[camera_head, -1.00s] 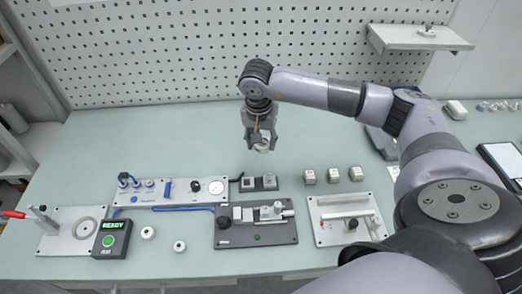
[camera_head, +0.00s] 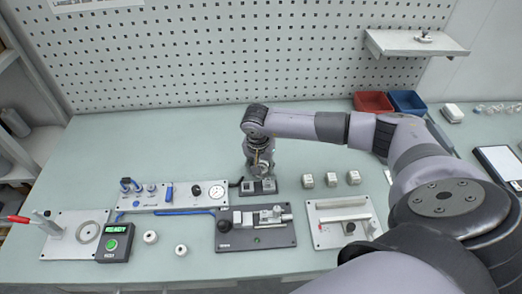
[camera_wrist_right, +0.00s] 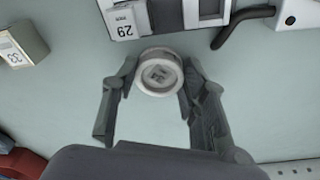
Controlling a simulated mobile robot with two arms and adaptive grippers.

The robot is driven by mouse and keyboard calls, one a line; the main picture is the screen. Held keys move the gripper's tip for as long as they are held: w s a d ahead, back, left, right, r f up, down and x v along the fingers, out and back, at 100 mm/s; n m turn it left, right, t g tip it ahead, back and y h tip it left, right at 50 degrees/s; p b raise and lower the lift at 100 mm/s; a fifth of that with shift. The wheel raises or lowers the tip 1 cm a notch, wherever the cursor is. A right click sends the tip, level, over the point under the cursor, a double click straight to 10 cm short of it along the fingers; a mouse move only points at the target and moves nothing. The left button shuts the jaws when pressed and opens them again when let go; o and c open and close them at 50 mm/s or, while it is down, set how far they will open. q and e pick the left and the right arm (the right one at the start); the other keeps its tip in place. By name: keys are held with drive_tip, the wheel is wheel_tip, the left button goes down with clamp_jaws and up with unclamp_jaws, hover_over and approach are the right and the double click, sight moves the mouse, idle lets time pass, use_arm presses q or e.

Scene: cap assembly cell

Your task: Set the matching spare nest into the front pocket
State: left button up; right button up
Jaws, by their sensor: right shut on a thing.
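My right gripper (camera_head: 262,168) is low over the table, just behind the dark two-block holder (camera_head: 262,193). In the right wrist view its fingers are shut on a round white piece (camera_wrist_right: 158,72) with a raised rim and a small mark that I cannot read. The piece appears to be above the table. White square blocks sit on the holder; one, marked 29 (camera_wrist_right: 125,20), shows close to the held piece. Three white blocks (camera_head: 331,179) stand right of the holder; one reads 33 (camera_wrist_right: 12,48). I cannot tell which recess is the front pocket. My left gripper is not in view.
A dark fixture (camera_head: 229,240) with a clamp lies in front of the holder. A blue-hosed gauge panel (camera_head: 182,200) is to its left, a pale board (camera_head: 333,234) to its right. Two white rings (camera_head: 150,237) lie near the front. Red (camera_head: 373,102) and blue (camera_head: 407,102) bins stand behind.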

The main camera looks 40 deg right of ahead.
drive_tip(key=o, duration=1.2)
drive_tip(key=shift+f, duration=0.1)
drive_tip(key=shift+o, duration=0.2)
